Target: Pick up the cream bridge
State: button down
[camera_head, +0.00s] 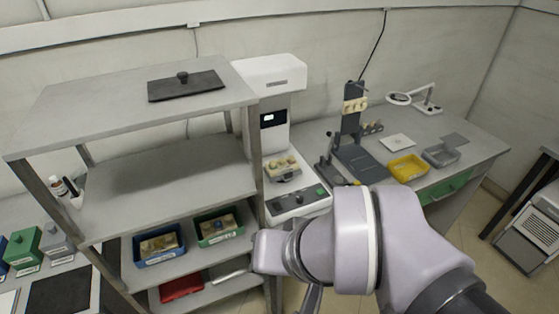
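No single piece is clearly the cream bridge. Small cream pieces (283,166) lie on a holder in the white machine at the middle. Another cream piece (355,105) sits on the upright of a dark grey stand on the right-hand bench. Both are too small to make out in detail. My arm reaches in from the lower right, with its grey links in front of the machine's lower right and the bench's front edge. My gripper's fingers cannot be made out, so whether they hold anything does not show.
A grey shelf rack (165,170) fills the left, with a blue bin (158,262), a green bin (236,237) and a red tray (181,289). A dark lidded plate (186,86) lies on top. The bench holds a yellow tray (408,167), a grey tray (440,155) and a ring lamp (400,99).

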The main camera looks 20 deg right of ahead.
aim_at(282, 162)
jog(key=z, duration=1.8)
jog(key=u, duration=1.35)
jog(key=i+l+u, duration=0.5)
jog(key=u, duration=0.2)
jog(key=i+l+u, duration=0.15)
jog(key=l+u, duration=0.2)
jog(key=l, duration=0.1)
